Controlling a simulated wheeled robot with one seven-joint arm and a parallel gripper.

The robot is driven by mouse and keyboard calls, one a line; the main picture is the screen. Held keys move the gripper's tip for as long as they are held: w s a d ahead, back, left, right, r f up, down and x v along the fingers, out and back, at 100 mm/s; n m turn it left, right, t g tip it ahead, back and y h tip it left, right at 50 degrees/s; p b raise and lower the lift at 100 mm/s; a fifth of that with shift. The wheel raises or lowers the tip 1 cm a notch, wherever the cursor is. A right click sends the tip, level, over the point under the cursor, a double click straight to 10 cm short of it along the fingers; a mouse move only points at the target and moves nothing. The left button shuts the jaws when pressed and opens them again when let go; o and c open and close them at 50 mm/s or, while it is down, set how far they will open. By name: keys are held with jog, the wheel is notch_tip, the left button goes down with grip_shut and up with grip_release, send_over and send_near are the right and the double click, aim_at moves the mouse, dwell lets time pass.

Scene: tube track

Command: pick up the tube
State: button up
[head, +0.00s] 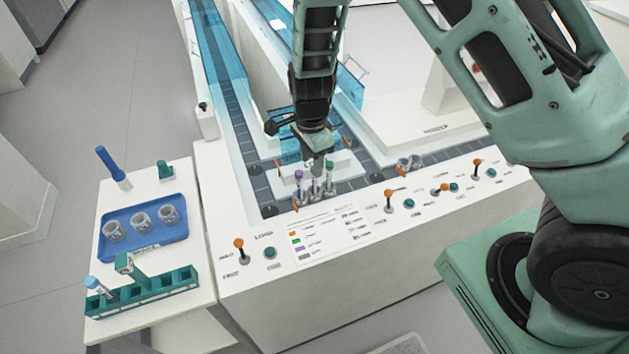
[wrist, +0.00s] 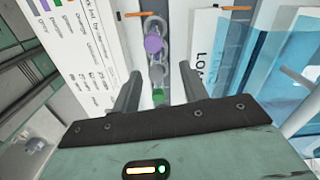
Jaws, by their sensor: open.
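Several capped tubes are in view. A purple-capped tube (head: 298,176) and a green-capped tube (head: 329,166) stand upright in holders on the dark track. A grey cap (wrist: 157,74) sits between the purple cap (wrist: 153,44) and the green cap (wrist: 158,97) in the wrist view. My gripper (wrist: 160,70) is open above this row, with one finger on each side of it. The grey cap lies nearest the middle of the gap. In the head view my gripper (head: 317,150) partly hides the row. Finger contact cannot be told.
A pale-blue-capped tube (head: 91,283) stands in a teal rack (head: 170,287) on the left table. A blue tray (head: 186,233) there holds grey cups. Orange-tipped levers (head: 389,194) line the front panel. Translucent blue covers (head: 222,65) stand over the track behind.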

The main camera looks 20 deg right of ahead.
aim_at(314, 183)
jog(key=f, duration=0.3)
jog(key=f+p, duration=0.1)
jog(key=shift+s+d+f, duration=0.3)
jog(key=shift+d+f, duration=0.05)
jog(key=shift+f, duration=0.45)
jog(key=c, duration=0.8)
